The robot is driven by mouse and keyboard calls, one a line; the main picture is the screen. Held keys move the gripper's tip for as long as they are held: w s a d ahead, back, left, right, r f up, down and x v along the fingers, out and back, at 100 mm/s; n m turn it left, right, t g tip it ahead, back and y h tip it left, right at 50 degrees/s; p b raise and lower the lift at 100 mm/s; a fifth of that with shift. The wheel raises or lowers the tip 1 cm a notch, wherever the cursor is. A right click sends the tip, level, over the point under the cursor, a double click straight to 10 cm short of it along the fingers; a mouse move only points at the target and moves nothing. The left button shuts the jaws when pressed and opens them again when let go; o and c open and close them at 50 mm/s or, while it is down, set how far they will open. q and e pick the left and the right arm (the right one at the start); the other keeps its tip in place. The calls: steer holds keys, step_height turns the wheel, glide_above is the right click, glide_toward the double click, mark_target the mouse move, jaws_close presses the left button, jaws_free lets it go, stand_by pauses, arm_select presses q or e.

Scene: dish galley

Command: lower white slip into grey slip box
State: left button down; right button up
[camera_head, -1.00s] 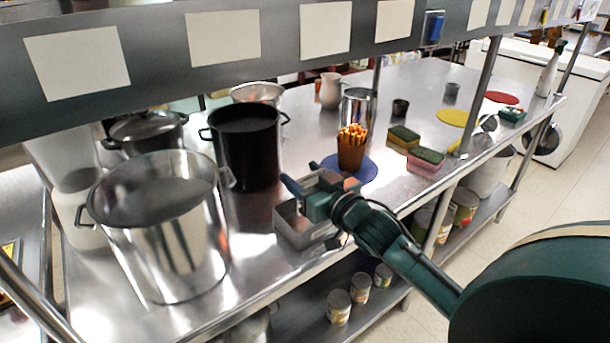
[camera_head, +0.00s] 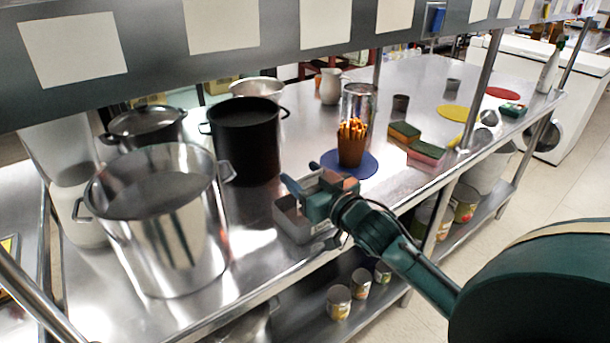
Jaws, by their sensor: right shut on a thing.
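The grey slip box (camera_head: 290,222) is an open, shallow metal box near the front edge of the steel table. My right gripper (camera_head: 305,192) is just over it, with its arm coming in from the lower right. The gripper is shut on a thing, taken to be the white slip. The slip cannot be made out; the gripper or the box wall hides it. Whether it is inside the box cannot be told. My left gripper is not in view.
A large steel pot (camera_head: 160,225) and a black pot (camera_head: 246,140) stand left of the box. A brown cup of sticks (camera_head: 352,150) on a blue mat (camera_head: 366,168) stands behind the gripper. White cards (camera_head: 72,48) line the overhead rail.

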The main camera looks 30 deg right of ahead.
steer(key=shift+f, duration=0.5)
stand_by(0.3)
steer(key=o, duration=1)
steer(key=shift+s+d+b, duration=0.15)
steer(key=shift+s+b, duration=0.05)
steer(key=shift+s, duration=2)
steer(key=shift+s+d+b, duration=0.2)
steer(key=shift+s+b, duration=0.05)
steer(key=shift+s, duration=1.95)
steer(key=shift+s+d+b, duration=0.15)
steer(key=shift+s+b, duration=0.05)
steer(key=shift+s, duration=2)
